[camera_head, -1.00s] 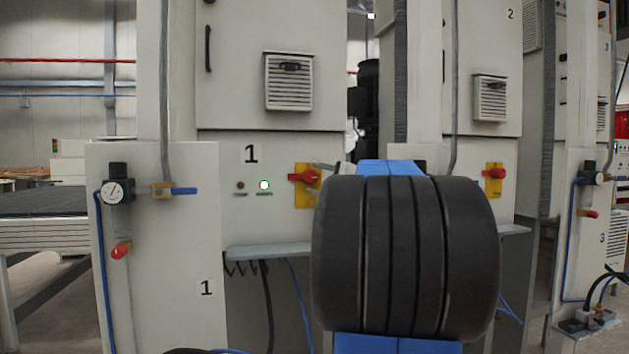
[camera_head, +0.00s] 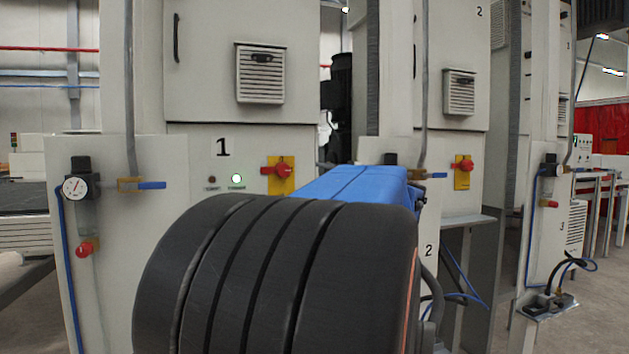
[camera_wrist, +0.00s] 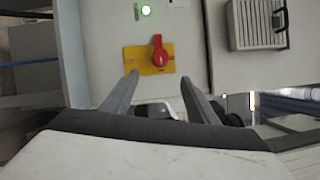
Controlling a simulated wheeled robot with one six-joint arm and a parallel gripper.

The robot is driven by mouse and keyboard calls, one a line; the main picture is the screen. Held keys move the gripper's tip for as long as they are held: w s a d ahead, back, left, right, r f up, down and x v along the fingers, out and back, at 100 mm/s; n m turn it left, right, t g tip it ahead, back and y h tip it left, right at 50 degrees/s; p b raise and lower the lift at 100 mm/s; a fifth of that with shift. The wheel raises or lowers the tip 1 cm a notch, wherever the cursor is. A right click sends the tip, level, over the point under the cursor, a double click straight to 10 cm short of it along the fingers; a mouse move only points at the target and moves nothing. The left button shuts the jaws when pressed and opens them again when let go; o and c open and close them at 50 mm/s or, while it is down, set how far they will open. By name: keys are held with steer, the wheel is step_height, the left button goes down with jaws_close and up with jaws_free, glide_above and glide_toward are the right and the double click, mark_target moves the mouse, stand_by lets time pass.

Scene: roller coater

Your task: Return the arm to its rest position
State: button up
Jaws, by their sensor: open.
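My gripper (camera_wrist: 158,90) shows in the wrist view with its two grey fingers apart and nothing between them. It points toward the red rotary switch (camera_wrist: 158,55) on its yellow plate, which lies beyond the fingertips. In the head view, my black and blue arm fills the lower middle and hides the gripper. The red switch (camera_head: 278,170) of cabinet 1 shows just left of and above the arm. A lit green lamp (camera_head: 236,180) is beside it; it also shows in the wrist view (camera_wrist: 146,10).
Cabinet 1 (camera_head: 240,80) and cabinet 2 (camera_head: 455,60) stand ahead, with a second red switch (camera_head: 463,164). A pressure gauge (camera_head: 75,187) and blue-handled valve (camera_head: 150,185) are at left. Open floor shows at far right.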

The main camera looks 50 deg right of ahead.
steer(key=shift+s, duration=0.4)
stand_by(0.3)
steer(key=w+a+f+n+g+y, duration=0.2)
steer(key=a+f+n+g+y, duration=0.25)
steer(key=a+f, duration=0.75)
steer(key=w+a+f+n+g+y, duration=0.3)
steer(key=a+f+n, duration=0.3)
steer(key=a, duration=1)
steer(key=s+a+f+n+g, duration=0.45)
steer(key=s+a+f, duration=0.35)
steer(key=a+f, duration=0.3)
steer(key=s+f+n+g+h, duration=0.2)
steer(key=s+f+n+h, duration=0.2)
steer(key=s+f+n, duration=0.3)
steer(key=shift+s+a+f, duration=0.15)
steer(key=shift+s+f, duration=1)
steer(key=shift+f, duration=0.6)
